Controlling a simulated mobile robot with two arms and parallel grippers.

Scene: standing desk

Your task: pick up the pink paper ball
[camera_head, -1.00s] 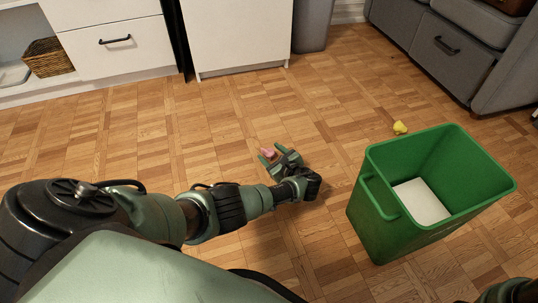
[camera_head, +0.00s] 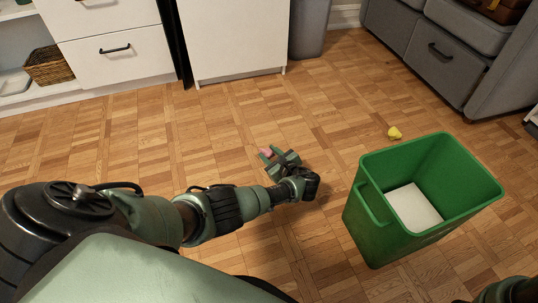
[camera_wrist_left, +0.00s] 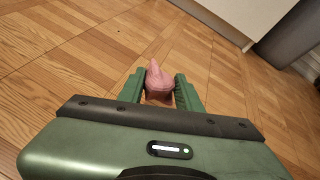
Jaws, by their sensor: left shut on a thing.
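The pink paper ball (camera_wrist_left: 157,82) sits between the two green fingers of my left gripper (camera_wrist_left: 157,92) in the left wrist view. The fingers are shut on it from both sides. In the head view the left gripper (camera_head: 277,157) is low over the wooden floor, and only a small part of the pink paper ball (camera_head: 266,152) shows at the fingers. I cannot tell whether the ball touches the floor. My right gripper is not in view; only a bit of my right arm shows at the lower right corner.
A green bin (camera_head: 375,225) with a white sheet (camera_head: 414,207) inside stands right of my left gripper. A yellow crumpled ball (camera_head: 394,133) lies on the floor behind it. White cabinets (camera_head: 235,40) and grey drawers (camera_head: 440,62) line the back. The floor between is clear.

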